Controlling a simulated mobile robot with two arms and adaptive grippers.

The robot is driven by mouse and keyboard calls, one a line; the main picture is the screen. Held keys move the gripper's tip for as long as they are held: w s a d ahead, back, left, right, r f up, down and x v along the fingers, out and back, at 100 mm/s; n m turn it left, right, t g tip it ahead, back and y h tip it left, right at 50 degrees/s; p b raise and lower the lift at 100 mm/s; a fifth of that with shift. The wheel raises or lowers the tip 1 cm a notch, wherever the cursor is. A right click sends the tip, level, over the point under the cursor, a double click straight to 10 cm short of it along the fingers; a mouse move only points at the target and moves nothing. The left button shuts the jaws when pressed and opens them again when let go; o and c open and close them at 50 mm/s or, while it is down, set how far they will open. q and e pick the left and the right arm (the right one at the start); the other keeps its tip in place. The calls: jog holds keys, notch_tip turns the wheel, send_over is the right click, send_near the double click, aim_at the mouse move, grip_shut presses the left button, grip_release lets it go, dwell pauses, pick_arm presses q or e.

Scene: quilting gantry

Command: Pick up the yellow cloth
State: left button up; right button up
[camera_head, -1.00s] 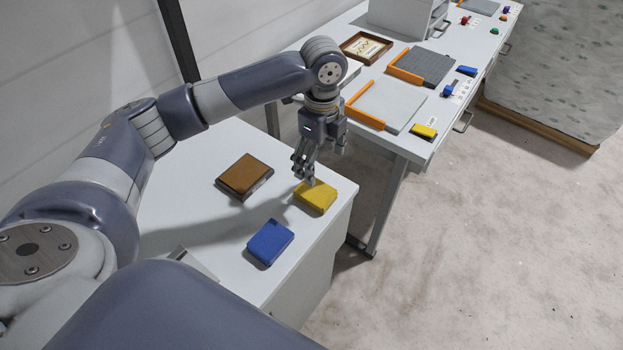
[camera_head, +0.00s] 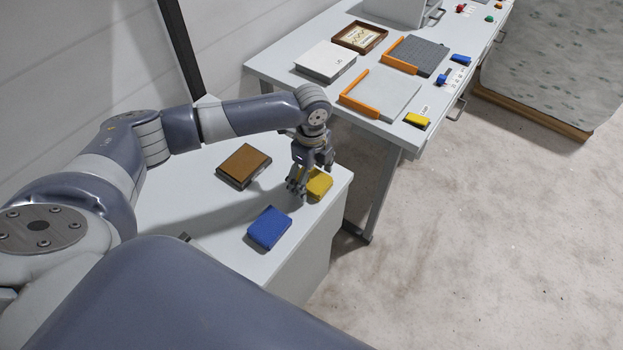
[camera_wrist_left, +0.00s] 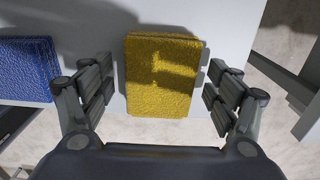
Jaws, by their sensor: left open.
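The yellow cloth (camera_head: 319,183) is a folded, fuzzy block on the white cabinet top, near its right edge. My left gripper (camera_head: 298,190) is at the cloth, partly covering its left side in the head view. In the left wrist view the yellow cloth (camera_wrist_left: 160,75) lies between the two spread finger sets of my left gripper (camera_wrist_left: 160,95). A gap shows on the cloth's left side; the right fingers are close to its right edge, and I cannot tell if they touch. My right gripper is not in view.
A folded blue cloth (camera_head: 269,227) lies nearer on the same cabinet top (camera_head: 190,215), and it shows at left in the wrist view. A brown-topped block (camera_head: 243,165) lies behind it. A white table (camera_head: 290,60) with trays and small coloured items stands beyond.

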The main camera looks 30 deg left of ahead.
aim_at(312, 180)
pick_arm(q)
jog(key=c, duration=1)
jog(key=shift+r, duration=0.1)
jog(key=shift+r+b, duration=0.4)
jog(key=shift+r, duration=0.15)
jog(key=shift+s+d+r+b, duration=0.1)
jog(key=shift+r+b, duration=0.15)
jog(key=shift+r, duration=0.3)
jog(key=shift+s+d+r+b, duration=0.1)
jog(key=shift+r+b, duration=0.15)
jog(key=shift+r, duration=0.3)
jog(key=shift+s+d+r+b, duration=0.25)
jog(key=shift+s+d+b, duration=0.25)
jog(key=shift+s+d, duration=1.3)
jog(key=shift+s+d+r+b, duration=0.45)
jog(key=shift+s+d, duration=0.75)
jog(key=shift+s, duration=1.2)
jog(key=shift+s+d+r+b, duration=0.1)
jog(key=shift+s+d+b, duration=0.5)
jog(key=shift+s+d, duration=1.2)
jog(key=shift+s+a, duration=0.3)
